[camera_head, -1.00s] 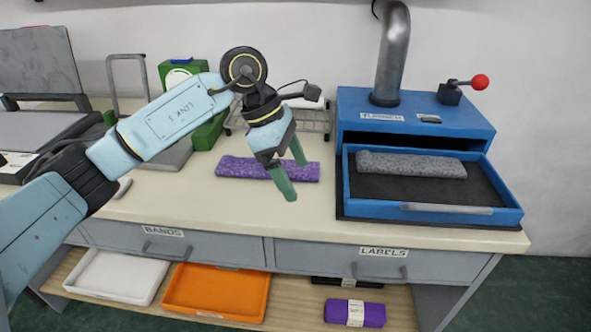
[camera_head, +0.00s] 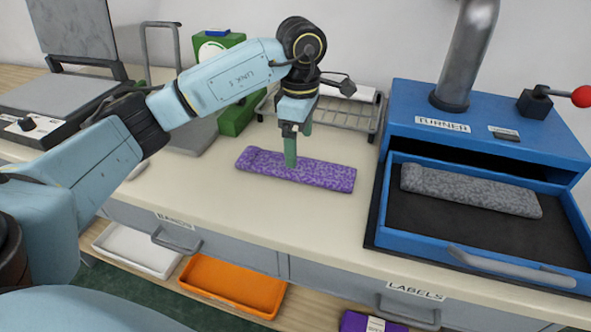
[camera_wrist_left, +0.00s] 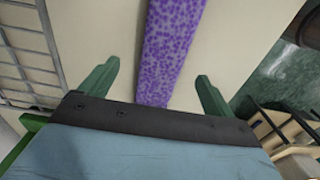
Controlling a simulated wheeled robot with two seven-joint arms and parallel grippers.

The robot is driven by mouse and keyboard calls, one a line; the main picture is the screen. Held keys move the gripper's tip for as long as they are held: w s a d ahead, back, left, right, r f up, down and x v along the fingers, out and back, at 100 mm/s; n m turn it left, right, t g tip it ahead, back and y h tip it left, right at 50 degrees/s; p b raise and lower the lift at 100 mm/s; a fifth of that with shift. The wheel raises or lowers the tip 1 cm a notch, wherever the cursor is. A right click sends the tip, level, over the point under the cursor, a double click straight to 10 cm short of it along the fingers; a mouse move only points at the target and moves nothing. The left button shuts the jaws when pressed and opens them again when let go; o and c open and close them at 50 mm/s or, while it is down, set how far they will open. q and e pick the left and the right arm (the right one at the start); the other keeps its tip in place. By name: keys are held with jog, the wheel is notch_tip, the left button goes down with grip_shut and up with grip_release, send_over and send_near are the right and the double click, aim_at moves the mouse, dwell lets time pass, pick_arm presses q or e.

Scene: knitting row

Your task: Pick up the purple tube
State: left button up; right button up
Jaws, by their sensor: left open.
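The purple tube (camera_head: 315,173) is a flat, speckled knitted piece lying on the cream worktop in the head view. My left gripper (camera_head: 297,150) points down over its left half. In the left wrist view the purple tube (camera_wrist_left: 168,50) runs between the two green fingers of the left gripper (camera_wrist_left: 158,85), with a gap on each side. The jaws are open and hold nothing. The exact height of the fingertips above the worktop is hard to tell. My right gripper is out of view.
A blue turner machine (camera_head: 480,125) with an open tray (camera_head: 470,258) holding a grey tube (camera_head: 470,190) stands at the right. A wire rack (camera_head: 345,118) and a green device (camera_head: 238,115) are behind. The worktop (camera_head: 230,215) in front is clear.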

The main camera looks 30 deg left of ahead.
aim_at(324, 175)
pick_arm(q)
jog(key=f, duration=0.1)
jog(key=f+b, duration=0.1)
jog(key=f, duration=0.2)
jog(key=shift+s+a+f, duration=0.3)
jog(key=shift+s+f, duration=0.05)
jog(key=shift+s, duration=0.05)
jog(key=shift+f, duration=0.35)
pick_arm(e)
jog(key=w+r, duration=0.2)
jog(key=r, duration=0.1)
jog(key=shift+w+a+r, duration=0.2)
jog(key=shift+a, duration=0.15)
pick_arm(q)
jog(key=c, duration=1.1)
